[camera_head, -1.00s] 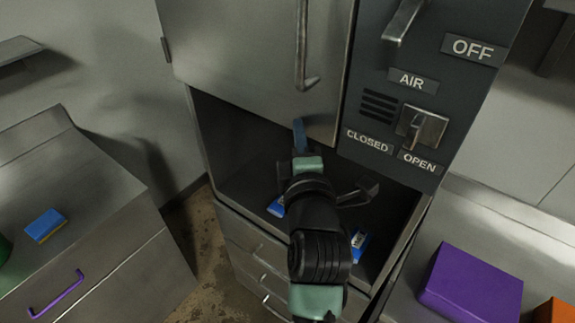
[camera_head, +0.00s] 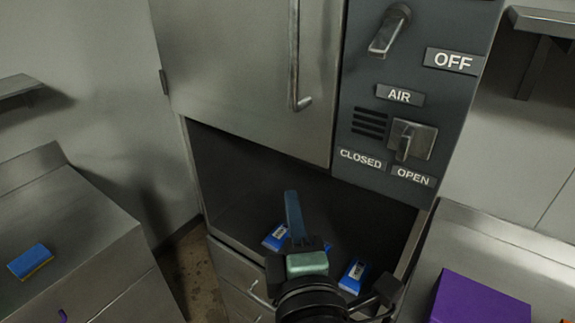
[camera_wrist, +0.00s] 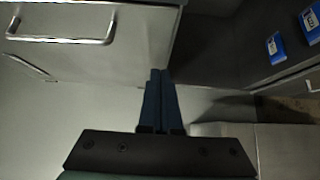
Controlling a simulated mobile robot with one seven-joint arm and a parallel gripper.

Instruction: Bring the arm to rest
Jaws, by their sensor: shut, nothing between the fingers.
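My gripper (camera_head: 293,218) is shut and empty, its blue fingers pressed together. In the head view it shows in front of the dark open bay (camera_head: 240,165) below the autoclave door. My arm comes up from the bottom edge of that view. The wrist view also shows the closed fingers (camera_wrist: 158,100), with the steel door (camera_wrist: 125,50) and its handle to the left of them. Nothing is seen touching the fingertips, though the exact gap to the cabinet is hard to tell.
Blue-and-white packs (camera_head: 354,275) lie in the bay beside my arm. The door handle (camera_head: 297,60) and a valve lever (camera_head: 408,142) stick out from the cabinet. A purple box (camera_head: 480,300) stands on the right counter, a blue-yellow sponge (camera_head: 30,262) on the left one.

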